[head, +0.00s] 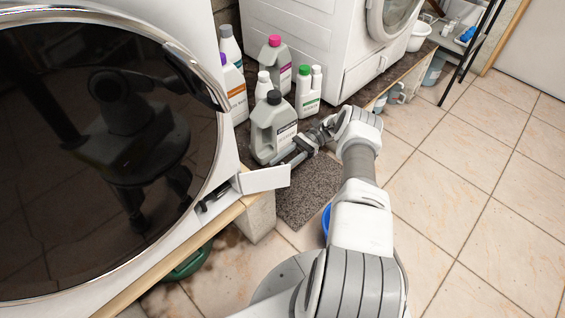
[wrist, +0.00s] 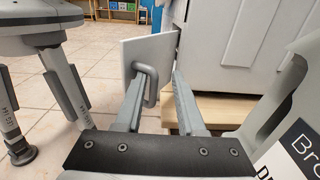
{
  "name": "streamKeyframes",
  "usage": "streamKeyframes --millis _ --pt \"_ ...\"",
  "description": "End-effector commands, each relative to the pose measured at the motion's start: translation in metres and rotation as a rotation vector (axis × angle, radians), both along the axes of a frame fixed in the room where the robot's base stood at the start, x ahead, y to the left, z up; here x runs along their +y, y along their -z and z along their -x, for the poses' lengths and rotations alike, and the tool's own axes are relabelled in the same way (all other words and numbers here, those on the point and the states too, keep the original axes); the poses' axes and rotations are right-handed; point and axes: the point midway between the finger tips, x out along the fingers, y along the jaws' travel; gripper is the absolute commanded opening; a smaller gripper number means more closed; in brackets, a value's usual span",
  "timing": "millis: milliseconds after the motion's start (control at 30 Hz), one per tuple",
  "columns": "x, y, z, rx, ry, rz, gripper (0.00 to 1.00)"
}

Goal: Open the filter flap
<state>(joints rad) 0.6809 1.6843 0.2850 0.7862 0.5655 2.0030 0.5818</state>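The filter flap (head: 265,179) is a small white panel at the lower right corner of the left washing machine (head: 228,168). It stands swung out from the front, with a dark gap (head: 214,198) behind it. In the wrist view the flap (wrist: 140,52) carries a grey loop handle (wrist: 152,84). My gripper (head: 284,158) is beside the flap's far side. In the wrist view my gripper (wrist: 161,76) has its fingers apart, with the handle between them near the tips. A gap shows between the handle and the right finger; I cannot tell whether the left finger touches it.
A grey bottle (head: 272,125) stands close to my gripper, with several other bottles behind it. A second white machine (head: 320,38) stands at the back. A green object (head: 190,264) lies under the wooden plinth edge (head: 165,268). The tiled floor (head: 450,190) at right is clear.

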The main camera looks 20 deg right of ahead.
Motion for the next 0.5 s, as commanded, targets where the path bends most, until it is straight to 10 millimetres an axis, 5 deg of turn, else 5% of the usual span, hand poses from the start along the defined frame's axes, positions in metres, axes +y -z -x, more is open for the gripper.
streamKeyframes --millis 367,500 --pt "0.001 -0.056 -0.003 -0.003 -0.001 -0.009 0.42" --pt "-0.023 -0.072 0.019 -0.001 0.005 -0.007 0.42"
